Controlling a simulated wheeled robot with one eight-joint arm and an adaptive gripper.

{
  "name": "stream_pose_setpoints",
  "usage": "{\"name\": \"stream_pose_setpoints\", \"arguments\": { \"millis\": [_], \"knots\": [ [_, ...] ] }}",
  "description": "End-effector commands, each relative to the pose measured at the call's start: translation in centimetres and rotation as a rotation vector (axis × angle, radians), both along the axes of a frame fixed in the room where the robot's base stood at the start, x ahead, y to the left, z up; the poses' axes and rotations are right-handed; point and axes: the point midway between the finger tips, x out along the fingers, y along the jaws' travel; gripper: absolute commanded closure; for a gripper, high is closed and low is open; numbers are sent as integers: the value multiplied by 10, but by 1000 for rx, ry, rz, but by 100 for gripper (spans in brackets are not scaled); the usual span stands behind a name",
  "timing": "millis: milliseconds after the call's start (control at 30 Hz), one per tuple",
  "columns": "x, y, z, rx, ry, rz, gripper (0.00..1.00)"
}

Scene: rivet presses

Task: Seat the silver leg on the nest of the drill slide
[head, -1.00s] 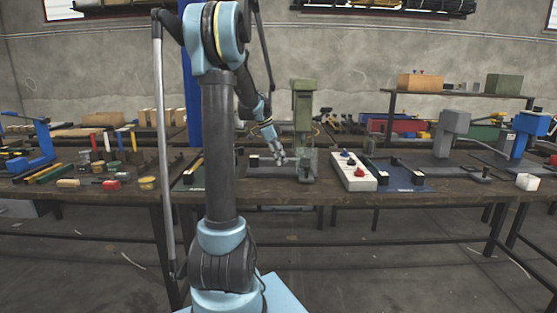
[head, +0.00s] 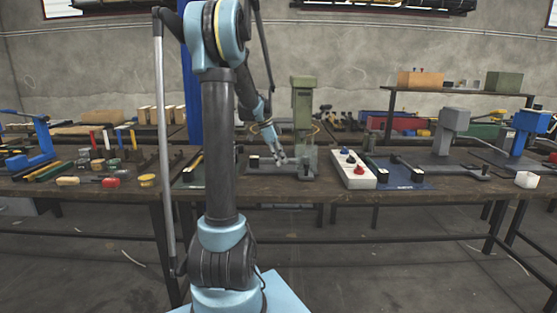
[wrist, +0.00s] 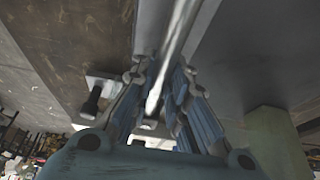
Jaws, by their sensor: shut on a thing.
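My gripper (head: 280,158) is low over the bench, just left of the base of a green upright machine (head: 303,108). In the wrist view my gripper (wrist: 160,85) is shut on the silver leg (wrist: 170,62), a pale bright rod running between the two fingers and out past their tips. In the head view the leg is too small to make out. A grey base (head: 262,172) lies under the gripper at the green machine's foot. I cannot tell which part is the drill slide's nest, or whether the leg touches it.
A white box with red and blue knobs (head: 353,172) stands right of the green machine, beside a blue plate (head: 408,178). Grey (head: 453,130) and blue (head: 528,135) presses stand farther right. Jars and tools crowd the bench's left. A bolt-like part (wrist: 93,97) is near the left finger.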

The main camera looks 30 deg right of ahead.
Motion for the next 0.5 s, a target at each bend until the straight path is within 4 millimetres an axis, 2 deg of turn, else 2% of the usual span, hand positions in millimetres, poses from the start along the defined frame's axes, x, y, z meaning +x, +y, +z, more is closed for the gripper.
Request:
{"name": "stream_pose_setpoints", "arguments": {
  "millis": [167,200,267,300,500],
  "knots": [
    [0,0,0,0,0,0,100],
    [0,0,0,0,0,0,78],
    [0,0,0,0,0,0,65],
    [0,0,0,0,0,0,62],
    [0,0,0,0,0,0,62]
  ]
}}
